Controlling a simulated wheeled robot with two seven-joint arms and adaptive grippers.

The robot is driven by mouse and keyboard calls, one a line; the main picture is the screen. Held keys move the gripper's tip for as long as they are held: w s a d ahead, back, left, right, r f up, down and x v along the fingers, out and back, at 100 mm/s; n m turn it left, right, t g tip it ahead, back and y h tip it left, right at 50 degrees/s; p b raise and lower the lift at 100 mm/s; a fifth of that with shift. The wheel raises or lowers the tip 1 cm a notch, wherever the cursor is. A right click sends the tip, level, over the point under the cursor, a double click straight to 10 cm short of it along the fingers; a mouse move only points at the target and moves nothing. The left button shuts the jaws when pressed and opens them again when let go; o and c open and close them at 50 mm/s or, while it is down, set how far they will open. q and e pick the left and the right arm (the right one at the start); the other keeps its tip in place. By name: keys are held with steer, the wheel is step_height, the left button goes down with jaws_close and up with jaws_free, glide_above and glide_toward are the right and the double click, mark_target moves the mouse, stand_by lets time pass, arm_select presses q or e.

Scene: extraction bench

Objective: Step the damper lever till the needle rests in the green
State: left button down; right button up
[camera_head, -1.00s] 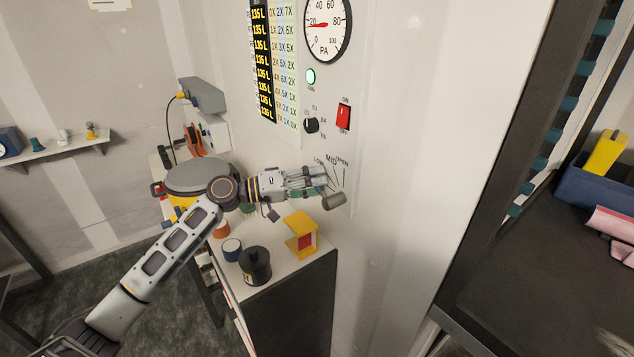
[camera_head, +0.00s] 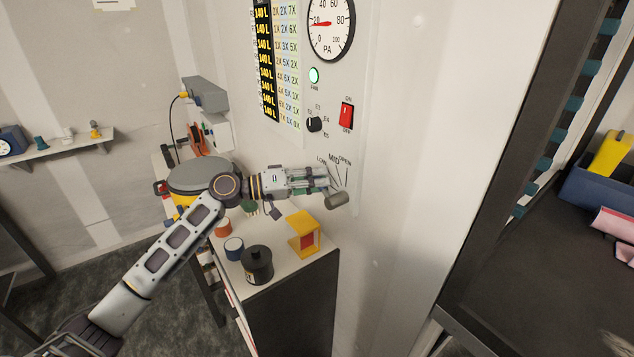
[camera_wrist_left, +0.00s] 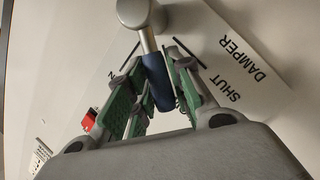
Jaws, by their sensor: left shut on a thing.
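The damper lever shows its grey end (camera_head: 338,200) below the LOW, MID and OPEN marks on the white wall panel. In the left wrist view its blue grip (camera_wrist_left: 158,82) lies between my green-padded fingers. My left gripper (camera_head: 324,180) is shut on the lever; it also shows in the left wrist view (camera_wrist_left: 150,75). My fingers hide part of the lever, so its exact mark is unclear. The round PA gauge (camera_head: 331,28) is cut off at the top; its red needle (camera_head: 321,24) points left, near 20. I cannot make out a green band. My right gripper is out of view.
A lit green lamp (camera_head: 314,75), a black knob (camera_head: 314,124) and a red switch (camera_head: 346,115) sit above the lever. Below, the bench holds a yellow-and-red block (camera_head: 303,234) and a black canister (camera_head: 257,264).

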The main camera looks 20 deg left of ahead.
arm_select(q)
steer(key=shift+s+d+r+m+y+b, duration=0.15)
steer(key=shift+r+m+y+b, duration=0.1)
steer(key=shift+m, duration=0.25)
steer(key=shift+s+d+r+m+y+b, duration=0.15)
steer(key=shift+r+m, duration=0.1)
steer(key=shift+m, duration=0.25)
steer(key=shift+s+d+r+m+y, duration=0.25)
steer(key=shift+d+r+m+y, duration=0.15)
steer(key=shift+m, duration=0.4)
steer(key=shift+s+d+r+m, duration=0.15)
steer(key=shift+r+m, duration=0.05)
steer(key=shift+m, duration=0.3)
steer(key=shift+y, duration=0.3)
steer(key=c, duration=1.4)
jaws_free()
steer(key=shift+o, duration=0.7)
steer(key=shift+s, duration=0.1)
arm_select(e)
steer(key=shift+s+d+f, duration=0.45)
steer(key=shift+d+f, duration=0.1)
